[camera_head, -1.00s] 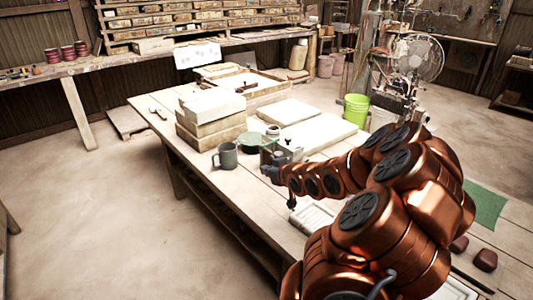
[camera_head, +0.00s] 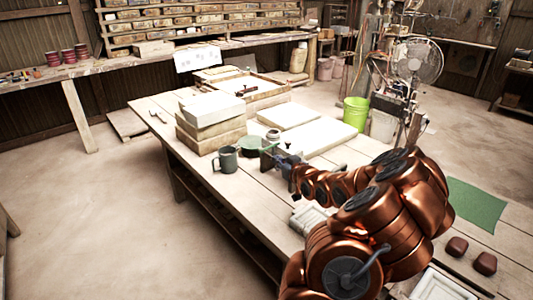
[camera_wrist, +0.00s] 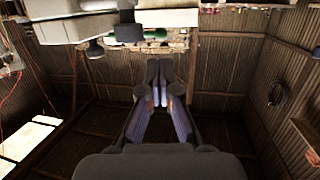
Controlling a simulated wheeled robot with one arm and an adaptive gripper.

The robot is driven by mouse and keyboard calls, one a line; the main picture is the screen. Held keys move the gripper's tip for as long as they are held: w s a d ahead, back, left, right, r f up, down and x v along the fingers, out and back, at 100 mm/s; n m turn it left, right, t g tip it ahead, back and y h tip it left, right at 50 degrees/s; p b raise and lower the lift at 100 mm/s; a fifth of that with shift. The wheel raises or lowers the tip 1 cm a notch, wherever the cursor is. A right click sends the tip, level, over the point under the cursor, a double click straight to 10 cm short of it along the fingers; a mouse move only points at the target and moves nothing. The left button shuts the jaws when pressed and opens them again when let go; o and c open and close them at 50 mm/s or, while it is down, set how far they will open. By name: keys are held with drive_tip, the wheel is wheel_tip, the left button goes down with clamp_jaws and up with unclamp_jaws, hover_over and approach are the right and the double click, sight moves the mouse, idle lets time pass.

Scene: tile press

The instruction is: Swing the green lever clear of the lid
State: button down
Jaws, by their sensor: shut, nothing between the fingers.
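My gripper (camera_head: 280,161) is over the workbench, just right of a grey-green mug (camera_head: 227,159). In the wrist view its fingers (camera_wrist: 161,92) are together and empty. A small dark green upright piece (camera_head: 267,158) stands just left of my fingertips; it may be the green lever, but it is too small to be sure, and I cannot tell whether they touch. A green strip (camera_wrist: 155,34) shows beyond the fingertips in the wrist view, beside a grey block (camera_wrist: 128,32). I cannot make out the lid with certainty.
A dark green round dish (camera_head: 250,145) sits beside the mug. Stacked boxes (camera_head: 211,121) stand behind, with white slabs (camera_head: 288,116) to their right. A pale framed tile (camera_head: 312,220) lies near the front edge, partly behind my arm. A green mat (camera_head: 476,205) lies at right.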

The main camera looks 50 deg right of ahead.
sight(262, 151)
drive_tip(key=shift+p+x, duration=1.15)
drive_tip(key=shift+x, duration=3.05)
drive_tip(key=shift+w+a, duration=0.1)
drive_tip(key=shift+w, duration=0.05)
drive_tip(key=shift+w+a+f+b, duration=0.1)
drive_tip(key=shift+b, duration=0.2)
